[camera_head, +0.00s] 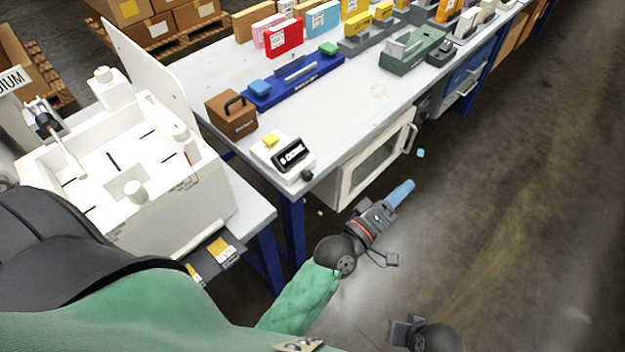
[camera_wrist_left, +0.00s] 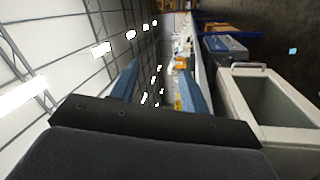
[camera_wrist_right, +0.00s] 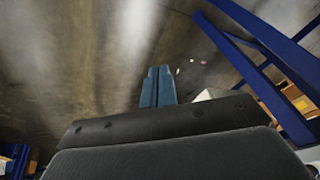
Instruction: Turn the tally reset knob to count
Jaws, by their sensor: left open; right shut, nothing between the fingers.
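The tally counter (camera_head: 268,160) is a white box at the near corner of the long bench. It has a dark display (camera_head: 291,154) with white characters and a yellow block (camera_head: 271,140) on top. A small dark round knob (camera_head: 307,175) sits at its front right corner; its pointer setting is too small to read. My left gripper (camera_head: 402,191) is right of the counter, beyond the bench edge, touching nothing. In the left wrist view its blue fingers (camera_wrist_left: 158,84) are apart and empty. My right gripper's fingers (camera_wrist_right: 158,87) are together and empty, over the floor in the right wrist view.
A white open-topped machine (camera_head: 150,215) stands at left. On the bench are a brown box (camera_head: 232,117), a blue tray (camera_head: 295,82) and a green device (camera_head: 412,50). A white windowed cabinet (camera_head: 372,160) hangs below the edge. The floor at right is open.

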